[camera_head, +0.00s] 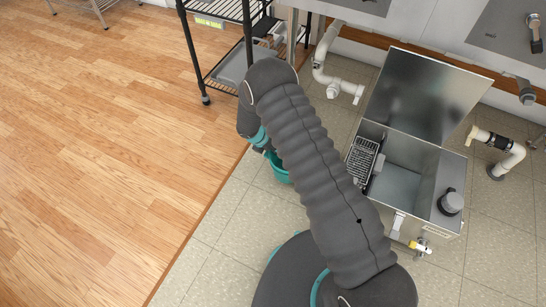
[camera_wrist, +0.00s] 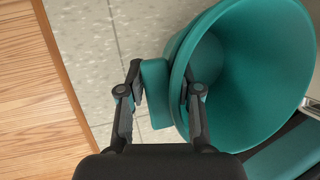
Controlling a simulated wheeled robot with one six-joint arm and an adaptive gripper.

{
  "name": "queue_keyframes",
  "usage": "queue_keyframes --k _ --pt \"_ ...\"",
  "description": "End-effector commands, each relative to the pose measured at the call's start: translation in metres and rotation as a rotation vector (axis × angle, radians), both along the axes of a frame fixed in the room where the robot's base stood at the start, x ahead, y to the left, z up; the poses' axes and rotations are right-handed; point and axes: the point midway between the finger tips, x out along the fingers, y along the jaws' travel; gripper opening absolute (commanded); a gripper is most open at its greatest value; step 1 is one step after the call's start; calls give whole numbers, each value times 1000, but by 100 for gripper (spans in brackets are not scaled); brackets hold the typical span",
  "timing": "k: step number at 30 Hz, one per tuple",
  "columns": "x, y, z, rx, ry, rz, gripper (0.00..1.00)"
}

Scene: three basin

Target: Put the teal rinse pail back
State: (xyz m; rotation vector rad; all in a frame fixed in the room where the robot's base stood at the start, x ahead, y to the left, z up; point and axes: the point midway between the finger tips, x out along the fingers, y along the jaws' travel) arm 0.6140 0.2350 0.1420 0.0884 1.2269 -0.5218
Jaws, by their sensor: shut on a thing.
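The teal rinse pail (camera_wrist: 250,65) fills the right of the wrist view, its open mouth facing the camera and its inside empty. My gripper (camera_wrist: 165,95) is shut on the pail's near-left side, one finger outside against a teal block-like part of the pail and the other inside the rim. In the head view a small part of the pail (camera_head: 278,170) shows beyond my arm, over or on the grey tiles; my arm hides the rest of it and the gripper. I cannot tell whether the pail touches the floor.
An open metal box (camera_head: 405,165) with a raised lid stands right of my arm, with a valve (camera_head: 420,246) at its front. White pipes (camera_head: 335,85) run behind it. A black wire rack (camera_head: 225,65) stands at the back. The wooden floor (camera_head: 110,140) at left is clear.

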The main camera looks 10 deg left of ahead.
Motion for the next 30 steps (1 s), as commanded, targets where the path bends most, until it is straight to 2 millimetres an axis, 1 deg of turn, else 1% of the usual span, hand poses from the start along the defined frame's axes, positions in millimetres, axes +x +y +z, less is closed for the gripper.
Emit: queue_keyframes --k 5,9,12,19,22,23,24,25,26,30 --pt "0 -1 -12 -1 0 -1 0" --pt "0 -1 -31 -1 0 -1 0" --pt "0 -1 -40 0 0 -2 0" --pt "1 -1 -40 1 -1 -3 0" --pt "1 -1 -43 1 -1 -3 0" --pt "0 -1 -43 1 -1 -3 36" --pt "0 -1 -42 1 -1 -3 46" --pt "0 -1 -42 0 -1 -3 54" --pt "0 -1 -42 0 -1 -3 59" --pt "0 -1 -42 0 -1 -3 59"
